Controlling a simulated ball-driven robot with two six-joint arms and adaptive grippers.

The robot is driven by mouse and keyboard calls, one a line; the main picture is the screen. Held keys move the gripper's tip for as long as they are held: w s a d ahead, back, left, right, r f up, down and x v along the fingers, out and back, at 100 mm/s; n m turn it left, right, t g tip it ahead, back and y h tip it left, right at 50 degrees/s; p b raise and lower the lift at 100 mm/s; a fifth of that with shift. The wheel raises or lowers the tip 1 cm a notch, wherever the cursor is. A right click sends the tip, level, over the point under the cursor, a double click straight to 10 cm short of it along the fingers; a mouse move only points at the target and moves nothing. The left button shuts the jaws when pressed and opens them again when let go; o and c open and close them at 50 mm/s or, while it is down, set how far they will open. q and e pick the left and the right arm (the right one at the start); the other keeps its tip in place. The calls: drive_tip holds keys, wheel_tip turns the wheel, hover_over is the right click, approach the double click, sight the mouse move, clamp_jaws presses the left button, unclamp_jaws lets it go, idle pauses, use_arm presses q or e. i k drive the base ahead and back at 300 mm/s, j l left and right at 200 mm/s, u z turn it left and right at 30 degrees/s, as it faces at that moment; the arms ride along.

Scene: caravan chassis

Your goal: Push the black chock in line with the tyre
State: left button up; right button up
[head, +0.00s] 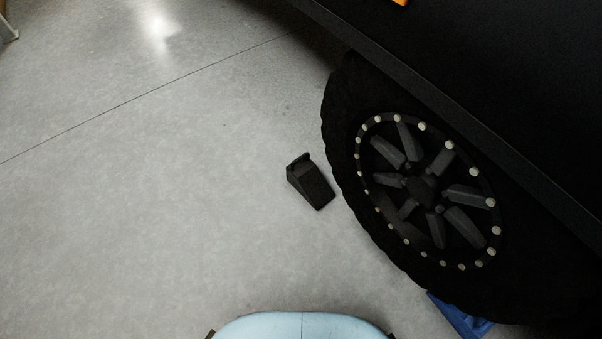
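The black chock (311,182) lies on the grey floor in the middle of the head view, just left of the tyre. It is a small wedge with a raised loop or handle at its upper left end, and its low end points to the lower right. A strip of floor shows between it and the tyre. The tyre (343,125) is large, black and knobbly, around a dark spoked wheel with pale bolts. Neither of my grippers is in view.
The dark chassis body (480,70) overhangs the wheel at the upper right. A blue object (461,316), perhaps another chock, sits by the tyre's lower edge. The floor to the left is clear. A pale leg-like object (8,28) stands at the far upper left.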

sight(302, 173)
drive_tip(key=j+z, duration=0.1)
drive_tip(key=z, duration=0.9)
drive_tip(key=i+j+z, duration=0.1)
drive_tip(key=j+z, duration=0.3)
drive_tip(key=j, duration=0.15)
drive_tip(key=j+z, duration=0.45)
drive_tip(key=j, duration=0.15)
drive_tip(key=j+z, duration=0.4)
drive_tip(key=j, duration=0.2)
drive_tip(key=k+j, duration=0.1)
drive_tip(key=j, duration=0.35)
drive_tip(key=j+z, duration=0.1)
drive_tip(key=j, duration=0.35)
drive_tip(key=k+j, duration=0.15)
drive_tip(key=j, duration=0.3)
drive_tip(key=k+j, duration=0.1)
drive_tip(key=j, duration=0.35)
drive_tip(key=k+j+z, duration=0.1)
drive_tip(key=j, duration=0.35)
